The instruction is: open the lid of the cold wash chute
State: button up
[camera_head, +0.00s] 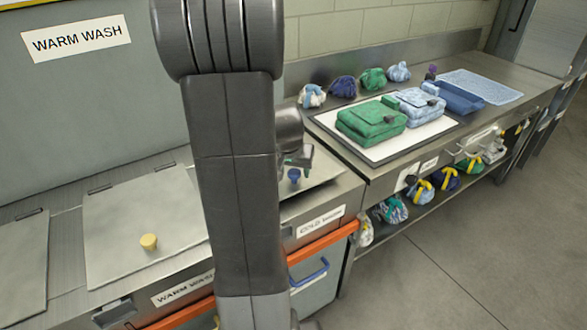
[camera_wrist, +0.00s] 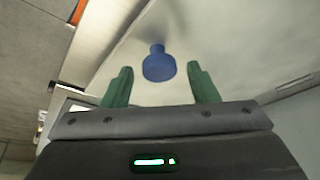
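The cold wash chute lid is a flat metal plate (camera_head: 318,172), mostly hidden behind my arm in the head view; it looks shut. Its blue knob (camera_head: 294,175) stands on it, and the knob also shows in the wrist view (camera_wrist: 158,64). My gripper (camera_wrist: 160,82) is open, its two green fingers on either side of the knob with gaps on both sides. The knob is around or just beyond the fingertips; I cannot tell the exact depth. In the head view my gripper (camera_head: 297,160) is partly hidden by my arm. A "COLD" label (camera_head: 320,221) is on the front below.
The warm wash lid (camera_head: 125,205) with a yellow knob (camera_head: 149,242) lies shut to the left. An orange rail (camera_head: 325,242) runs along the front. To the right, a counter holds a white mat (camera_head: 383,149) with folded green and blue bags, and several small bundles behind.

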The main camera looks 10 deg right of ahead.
grip_shut()
jog(key=shift+w+r+p, duration=0.1)
jog(key=shift+r+p, duration=0.2)
jog(key=shift+r, duration=0.05)
